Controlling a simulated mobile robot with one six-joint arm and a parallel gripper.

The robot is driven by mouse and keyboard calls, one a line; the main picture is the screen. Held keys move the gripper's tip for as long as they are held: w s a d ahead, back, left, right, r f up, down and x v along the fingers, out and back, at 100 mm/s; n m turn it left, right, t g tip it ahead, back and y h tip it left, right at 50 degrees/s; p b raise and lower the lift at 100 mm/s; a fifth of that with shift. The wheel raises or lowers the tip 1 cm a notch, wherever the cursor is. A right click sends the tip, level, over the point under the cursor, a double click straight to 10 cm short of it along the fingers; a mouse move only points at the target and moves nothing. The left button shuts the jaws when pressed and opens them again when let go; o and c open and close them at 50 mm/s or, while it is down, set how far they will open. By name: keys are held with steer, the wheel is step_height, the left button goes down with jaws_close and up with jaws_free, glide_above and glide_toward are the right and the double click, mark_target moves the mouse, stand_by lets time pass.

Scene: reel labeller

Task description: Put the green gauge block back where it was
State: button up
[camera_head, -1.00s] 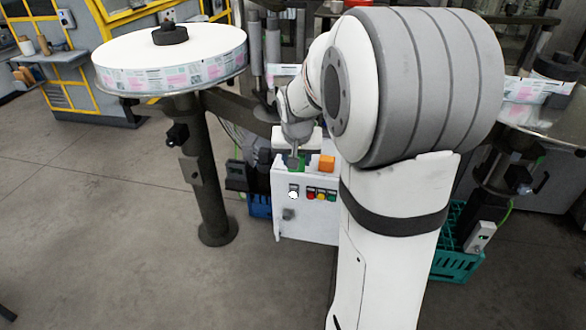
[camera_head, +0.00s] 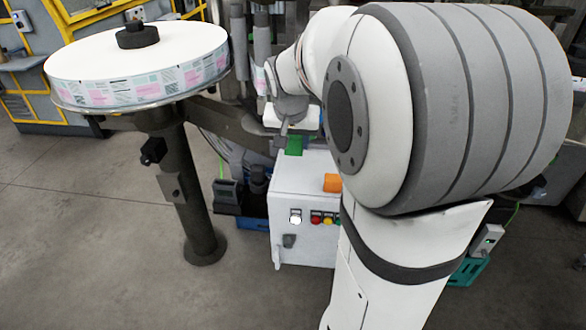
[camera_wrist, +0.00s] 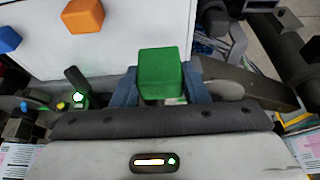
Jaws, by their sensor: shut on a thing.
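The green gauge block (camera_wrist: 161,73) sits between the fingers of my gripper (camera_wrist: 160,88) in the wrist view, near the middle. My gripper is shut on it. In the head view the green block (camera_head: 294,145) shows at the back left edge of the white cabinet's top, below my gripper (camera_head: 287,130). I cannot tell whether the block is above the cabinet or behind its edge. An orange block (camera_head: 332,183) lies on the cabinet top, to the right and nearer; it also shows at the upper left of the wrist view (camera_wrist: 83,15).
The white cabinet (camera_head: 304,239) has coloured buttons and a switch on its front. A large label reel (camera_head: 137,62) on a dark post stands to the left. A blue thing (camera_wrist: 9,39) shows at the wrist view's left edge. Machine parts crowd behind the cabinet.

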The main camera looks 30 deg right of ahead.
step_height(320, 180, down, 9)
steer(key=shift+s+d+r, duration=0.1)
stand_by(0.3)
steer(key=shift+f, duration=0.2)
steer(key=o, duration=1.1)
steer(key=shift+r, duration=0.1)
